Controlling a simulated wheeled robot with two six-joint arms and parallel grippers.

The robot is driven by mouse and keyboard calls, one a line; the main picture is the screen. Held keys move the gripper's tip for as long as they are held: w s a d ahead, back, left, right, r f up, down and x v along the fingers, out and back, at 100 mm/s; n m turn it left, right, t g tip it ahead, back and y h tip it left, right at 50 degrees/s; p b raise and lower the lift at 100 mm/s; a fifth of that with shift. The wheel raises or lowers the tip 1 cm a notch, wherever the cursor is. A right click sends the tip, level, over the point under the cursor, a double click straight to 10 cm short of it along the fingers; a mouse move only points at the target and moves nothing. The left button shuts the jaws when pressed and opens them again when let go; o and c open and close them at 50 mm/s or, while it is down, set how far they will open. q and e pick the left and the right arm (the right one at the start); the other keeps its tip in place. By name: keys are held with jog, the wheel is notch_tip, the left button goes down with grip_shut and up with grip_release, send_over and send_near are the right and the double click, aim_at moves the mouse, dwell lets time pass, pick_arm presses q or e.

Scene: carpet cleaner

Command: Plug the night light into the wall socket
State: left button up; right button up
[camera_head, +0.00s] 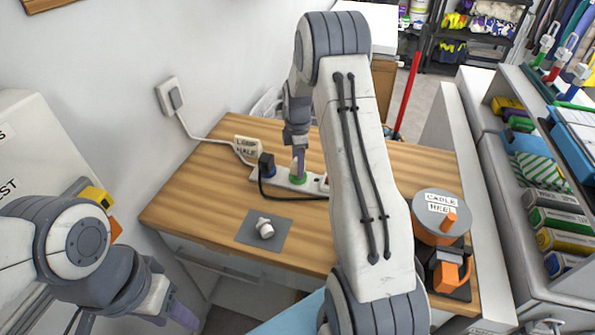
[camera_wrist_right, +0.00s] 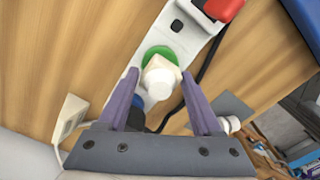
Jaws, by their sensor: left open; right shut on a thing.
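My right gripper (camera_wrist_right: 163,95) points down at the white power strip (camera_head: 316,184) on the table. It is shut on a small white piece with a rounded top and squarish base (camera_wrist_right: 160,78), which looks like a night light. The piece is over the green-ringed socket (camera_wrist_right: 158,52) of the strip; whether it is seated is hidden. Another small white rounded object (camera_head: 264,228) lies on a grey mat (camera_head: 252,240); I cannot tell exactly what it is. The wall socket (camera_head: 172,97) holds a white plug with a cord. My left gripper (camera_head: 175,312) is open and empty, low at left.
A black plug with a cable (camera_head: 266,164) stands in the strip's blue-ringed socket. A "LOOP HALL" label (camera_head: 248,147) stands behind it. A cable reel (camera_head: 440,215) is at the table's right. The table's left front is clear around the mat.

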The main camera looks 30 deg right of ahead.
jog(key=shift+f, duration=0.55)
jog(key=o, duration=1.2)
jog(key=shift+r+p, duration=3.35)
jog(key=shift+r, duration=1.2)
